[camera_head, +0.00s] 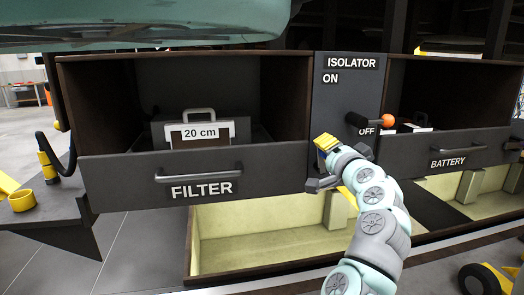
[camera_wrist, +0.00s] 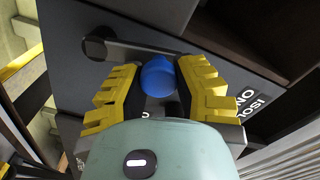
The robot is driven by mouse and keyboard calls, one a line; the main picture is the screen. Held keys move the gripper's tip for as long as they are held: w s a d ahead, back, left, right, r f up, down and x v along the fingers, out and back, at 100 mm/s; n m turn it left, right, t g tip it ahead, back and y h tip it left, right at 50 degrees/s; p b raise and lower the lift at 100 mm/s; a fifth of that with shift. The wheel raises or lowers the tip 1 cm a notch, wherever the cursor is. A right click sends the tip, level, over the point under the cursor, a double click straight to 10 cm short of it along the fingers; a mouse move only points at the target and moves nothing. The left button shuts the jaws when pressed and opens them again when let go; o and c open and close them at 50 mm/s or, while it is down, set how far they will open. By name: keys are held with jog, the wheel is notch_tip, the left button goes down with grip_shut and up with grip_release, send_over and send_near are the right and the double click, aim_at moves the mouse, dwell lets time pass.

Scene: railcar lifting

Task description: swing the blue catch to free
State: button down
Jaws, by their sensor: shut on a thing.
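The blue catch shows in the wrist view as a round blue knob (camera_wrist: 158,77) at the end of a dark grey lever. The lever runs left to a round dark pivot (camera_wrist: 97,47) on a dark panel. My gripper (camera_wrist: 157,82) has its yellow fingers on both sides of the knob and is shut on it. In the head view my gripper (camera_head: 325,143) is at the lower part of the isolator panel (camera_head: 345,100), between the filter and battery drawers.
An isolator handle with an orange knob (camera_head: 388,120) sticks out near the OFF label, just right of my gripper. The filter drawer (camera_head: 200,172) is at left and holds a 20 cm box (camera_head: 200,132). The battery drawer (camera_head: 445,150) is at right.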

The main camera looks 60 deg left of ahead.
jog(key=shift+w+d+m, duration=0.25)
jog(key=shift+w+m, duration=0.3)
jog(key=shift+m, duration=0.35)
jog(key=shift+f, duration=0.1)
jog(key=c, duration=0.7)
grip_release()
jog(key=shift+v, duration=3.7)
